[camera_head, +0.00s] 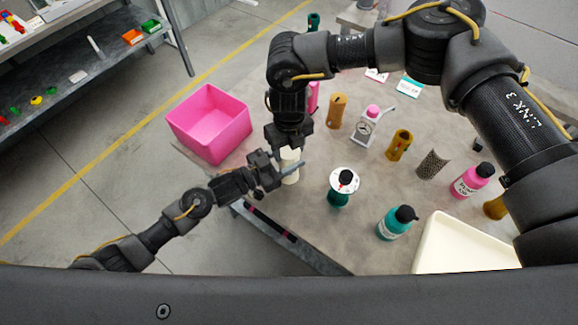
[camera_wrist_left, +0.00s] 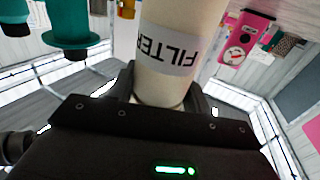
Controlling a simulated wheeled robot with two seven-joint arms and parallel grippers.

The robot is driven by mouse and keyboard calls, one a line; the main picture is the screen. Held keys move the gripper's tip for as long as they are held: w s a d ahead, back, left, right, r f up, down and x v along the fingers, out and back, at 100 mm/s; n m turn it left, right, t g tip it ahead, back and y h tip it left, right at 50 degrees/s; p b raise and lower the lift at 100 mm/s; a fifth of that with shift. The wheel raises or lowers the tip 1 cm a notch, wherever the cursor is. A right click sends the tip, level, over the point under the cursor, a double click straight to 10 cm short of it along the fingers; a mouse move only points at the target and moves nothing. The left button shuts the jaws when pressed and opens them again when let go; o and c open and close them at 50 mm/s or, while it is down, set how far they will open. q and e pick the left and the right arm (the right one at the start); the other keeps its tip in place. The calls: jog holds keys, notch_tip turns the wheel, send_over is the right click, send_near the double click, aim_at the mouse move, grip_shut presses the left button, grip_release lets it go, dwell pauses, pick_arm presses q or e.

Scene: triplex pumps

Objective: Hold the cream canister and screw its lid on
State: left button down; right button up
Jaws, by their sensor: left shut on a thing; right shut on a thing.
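The cream canister (camera_head: 290,176) stands upright at the table's left edge in the head view. Its cream side with a "FILTER" label, upside down in the picture, shows in the left wrist view (camera_wrist_left: 168,45). My left gripper (camera_head: 281,172) is shut around the canister from the left; its fingers also flank it in the left wrist view (camera_wrist_left: 160,100). My right gripper (camera_head: 289,147) points down right over the canister's top and is shut on the lid, which is mostly hidden by the fingers. I cannot tell how the lid sits on the canister.
A pink bin (camera_head: 212,125) stands behind left. A green-based valve (camera_head: 338,198), a teal bottle (camera_head: 392,226), a pink bottle (camera_head: 468,183) and a white gauge pump (camera_head: 366,128) stand to the right. A cream tray (camera_head: 455,247) lies at the front right.

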jog(key=m, duration=0.2)
jog(key=shift+m, duration=0.4)
jog(key=o, duration=1.1)
jog(key=shift+c, duration=0.2)
